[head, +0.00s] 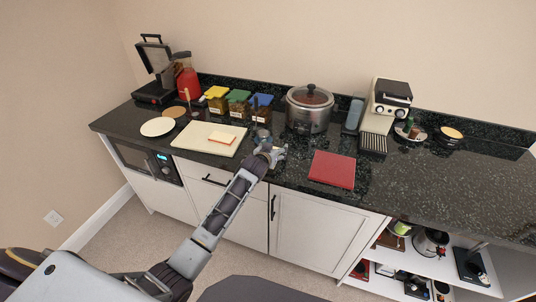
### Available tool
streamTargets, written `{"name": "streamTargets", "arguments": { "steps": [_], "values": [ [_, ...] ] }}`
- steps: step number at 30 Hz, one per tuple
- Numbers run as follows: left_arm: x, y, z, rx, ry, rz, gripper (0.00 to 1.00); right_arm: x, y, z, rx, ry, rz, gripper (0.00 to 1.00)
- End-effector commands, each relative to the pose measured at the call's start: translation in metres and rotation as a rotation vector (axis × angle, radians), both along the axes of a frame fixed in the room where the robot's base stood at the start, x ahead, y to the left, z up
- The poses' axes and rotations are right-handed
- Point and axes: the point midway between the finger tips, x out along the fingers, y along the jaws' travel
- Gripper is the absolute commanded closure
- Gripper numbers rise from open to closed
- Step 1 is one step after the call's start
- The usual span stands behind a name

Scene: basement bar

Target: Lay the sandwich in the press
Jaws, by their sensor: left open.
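The sandwich (222,137) looks like a small pale slab lying on the cream cutting board (195,138) on the dark counter. The press (152,93) stands at the far left end of the counter with its lid raised; its inside is too small to make out. My left gripper (280,156) is open near the counter's front edge, to the right of the board and apart from the sandwich. Its fingers are small and partly hidden by my own wrist. My right gripper is out of view.
A white plate (157,127) lies between board and press. A red blender (187,76), lidded tubs (238,101) and a steel cooker (310,109) line the back. A red mat (332,169) lies to the gripper's right. The far right counter is mostly clear.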

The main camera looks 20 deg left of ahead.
Motion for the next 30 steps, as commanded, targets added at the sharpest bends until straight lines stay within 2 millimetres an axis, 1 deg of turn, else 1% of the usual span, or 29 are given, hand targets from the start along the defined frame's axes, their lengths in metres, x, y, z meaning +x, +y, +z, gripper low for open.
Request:
{"name": "streamTargets", "arguments": {
  "steps": [1, 5, 11, 30],
  "values": [
    [-0.004, -0.002, -0.009, -0.003, 0.022, -0.002, 0.27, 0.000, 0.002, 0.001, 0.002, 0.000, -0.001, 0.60],
    [-0.010, -0.002, -0.004, -0.003, 0.021, -0.002, 0.27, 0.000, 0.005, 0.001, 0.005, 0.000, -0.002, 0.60],
    [-0.023, -0.001, 0.006, -0.002, 0.012, -0.001, 0.27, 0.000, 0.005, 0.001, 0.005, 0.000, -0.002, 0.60],
    [-0.076, 0.002, 0.032, 0.000, 0.006, 0.001, 0.27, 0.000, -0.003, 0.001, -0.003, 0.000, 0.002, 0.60]
  ]
}}
